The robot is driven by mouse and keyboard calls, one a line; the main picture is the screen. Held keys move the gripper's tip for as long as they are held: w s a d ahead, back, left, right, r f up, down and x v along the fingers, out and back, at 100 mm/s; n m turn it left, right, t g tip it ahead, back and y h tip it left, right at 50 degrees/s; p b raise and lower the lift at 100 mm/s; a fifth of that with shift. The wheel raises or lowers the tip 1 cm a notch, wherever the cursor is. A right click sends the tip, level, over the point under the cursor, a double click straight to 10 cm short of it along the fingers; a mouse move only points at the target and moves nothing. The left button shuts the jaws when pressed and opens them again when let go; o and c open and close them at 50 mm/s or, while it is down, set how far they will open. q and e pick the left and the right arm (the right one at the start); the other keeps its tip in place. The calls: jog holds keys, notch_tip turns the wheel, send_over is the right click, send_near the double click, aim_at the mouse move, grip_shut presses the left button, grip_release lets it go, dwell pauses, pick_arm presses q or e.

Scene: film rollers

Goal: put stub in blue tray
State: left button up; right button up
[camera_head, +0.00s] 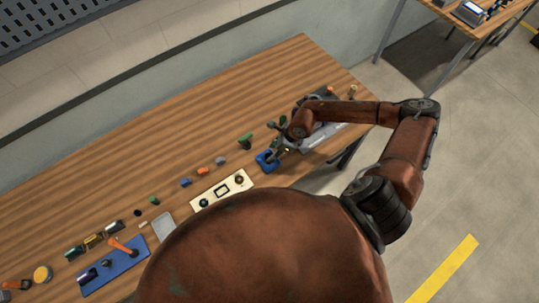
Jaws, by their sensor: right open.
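A small blue tray (262,167) sits on the wooden table (200,100), near its right end. My right gripper (276,152) is open, just above the tray and at its right side. Something small and dark shows in or over the tray beside the fingertips; I cannot tell whether it is the stub. Whether the fingers touch the tray is too small to tell. My left gripper is not in view.
A grey device (322,136) lies beneath my right forearm. A green item (245,141), a cream panel (222,190), and small blue and orange blocks lie to the left. A blue mat (128,262) with tools is at lower left. The table's back is clear.

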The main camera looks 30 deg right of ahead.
jog(key=v, duration=0.7)
jog(key=shift+b, duration=0.3)
